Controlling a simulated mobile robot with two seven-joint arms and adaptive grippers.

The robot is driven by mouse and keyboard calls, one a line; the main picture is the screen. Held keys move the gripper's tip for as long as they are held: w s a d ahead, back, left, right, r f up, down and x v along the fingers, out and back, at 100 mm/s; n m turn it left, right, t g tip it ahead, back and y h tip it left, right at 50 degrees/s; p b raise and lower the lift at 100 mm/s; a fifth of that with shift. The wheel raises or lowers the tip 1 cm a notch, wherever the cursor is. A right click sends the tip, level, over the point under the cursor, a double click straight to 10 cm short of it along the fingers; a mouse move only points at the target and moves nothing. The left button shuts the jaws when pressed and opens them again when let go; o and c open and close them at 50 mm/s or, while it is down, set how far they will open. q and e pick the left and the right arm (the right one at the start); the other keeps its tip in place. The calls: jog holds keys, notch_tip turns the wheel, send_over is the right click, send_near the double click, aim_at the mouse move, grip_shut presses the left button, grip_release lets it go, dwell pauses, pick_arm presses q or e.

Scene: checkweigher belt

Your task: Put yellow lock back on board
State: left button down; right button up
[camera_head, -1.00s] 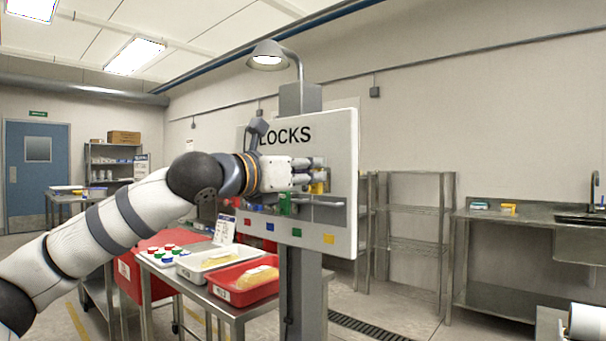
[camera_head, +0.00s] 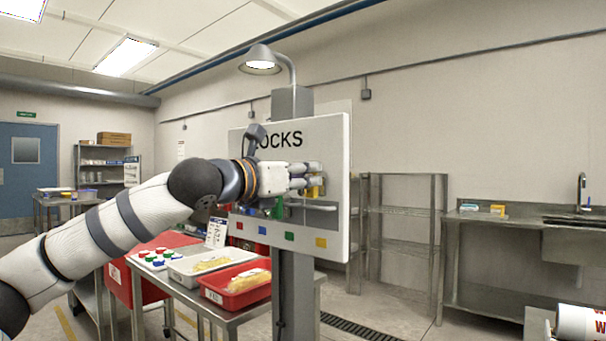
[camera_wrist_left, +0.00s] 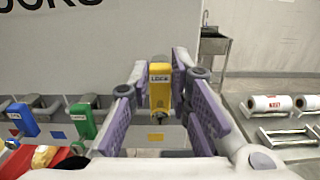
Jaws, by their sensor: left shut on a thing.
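The yellow lock (camera_wrist_left: 160,84) is upright between the purple-padded fingers of my left gripper (camera_wrist_left: 155,105) in the left wrist view, with its keyhole end toward the camera. In the head view the left gripper (camera_head: 312,180) is at the front of the white LOCKS board (camera_head: 335,150), and only part of the yellow lock (camera_head: 313,191) shows beside the fingers. The gripper is shut on the lock. Whether the lock's shackle is around a board peg is hidden. A green lock (camera_wrist_left: 82,118) and a blue lock (camera_wrist_left: 22,118) hang to its left. My right gripper is not in view.
Colored squares, including a yellow one (camera_head: 321,242), mark the board's lower edge. A steel table (camera_head: 225,309) below the board holds a red tray (camera_head: 213,297) and a pale tray (camera_head: 180,276). A steel rack (camera_head: 400,240) and sink counter (camera_head: 480,217) stand at right.

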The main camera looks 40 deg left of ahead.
aim_at(304, 193)
pick_arm(q)
jog(key=shift+w+f+b, duration=0.1)
jog(key=shift+f+b, duration=0.85)
jog(key=shift+f, duration=1.4)
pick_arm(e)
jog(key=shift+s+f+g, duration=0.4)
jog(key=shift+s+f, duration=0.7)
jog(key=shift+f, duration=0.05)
pick_arm(q)
jog(key=c, duration=1.4)
grip_release()
